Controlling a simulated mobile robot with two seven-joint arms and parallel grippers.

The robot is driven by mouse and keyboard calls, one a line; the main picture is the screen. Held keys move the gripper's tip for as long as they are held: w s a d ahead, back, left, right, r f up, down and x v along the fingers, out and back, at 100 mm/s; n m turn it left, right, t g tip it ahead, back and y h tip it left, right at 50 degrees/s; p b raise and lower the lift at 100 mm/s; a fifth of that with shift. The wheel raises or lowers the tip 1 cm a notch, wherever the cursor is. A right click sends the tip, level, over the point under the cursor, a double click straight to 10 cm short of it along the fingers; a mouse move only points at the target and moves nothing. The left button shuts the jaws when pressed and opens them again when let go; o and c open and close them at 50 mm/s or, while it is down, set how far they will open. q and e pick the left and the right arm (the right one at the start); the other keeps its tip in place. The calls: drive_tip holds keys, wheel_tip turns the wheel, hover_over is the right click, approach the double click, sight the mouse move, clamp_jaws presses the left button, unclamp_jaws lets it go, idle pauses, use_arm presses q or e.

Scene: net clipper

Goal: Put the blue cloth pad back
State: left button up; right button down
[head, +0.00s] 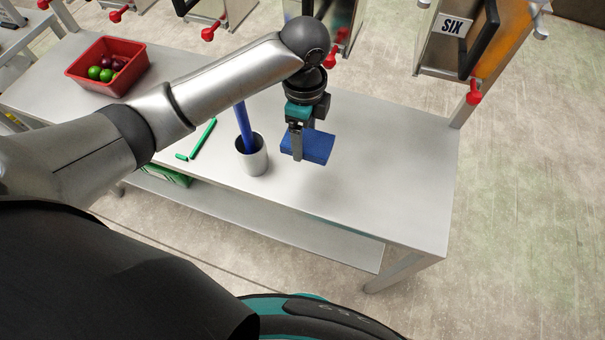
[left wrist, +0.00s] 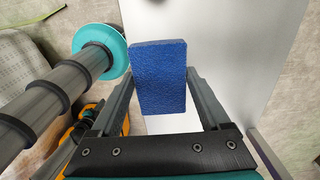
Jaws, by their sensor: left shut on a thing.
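The blue cloth pad (head: 317,147) is a flat blue block at the middle of the white table. My left gripper (head: 297,152) comes down over the table and is shut on the pad at its left part. In the left wrist view the blue pad (left wrist: 159,78) lies between the two fingers of my left gripper (left wrist: 160,80), with the pale table surface behind it. I cannot tell whether the pad touches the table or hangs a little above it. My right gripper is not in view.
A red bin (head: 107,66) with several round fruits is at the far left. The table's right part (head: 400,170) is clear.

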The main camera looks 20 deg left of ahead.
use_arm(q)
drive_tip(key=b, duration=0.2)
hover_over(304, 180)
wheel_tip(304, 180, down, 11)
drive_tip(key=shift+r, duration=0.2)
drive_tip(key=shift+f+b, duration=0.5)
drive_tip(key=shift+f, duration=1.65)
drive_tip(key=shift+f, duration=0.2)
drive_tip(key=o, duration=1.4)
drive_tip(key=shift+o, duration=0.2)
wheel_tip(304, 180, up, 12)
drive_tip(key=p, duration=0.2)
drive_tip(key=shift+r+p, duration=0.25)
drive_tip(key=shift+p, duration=0.15)
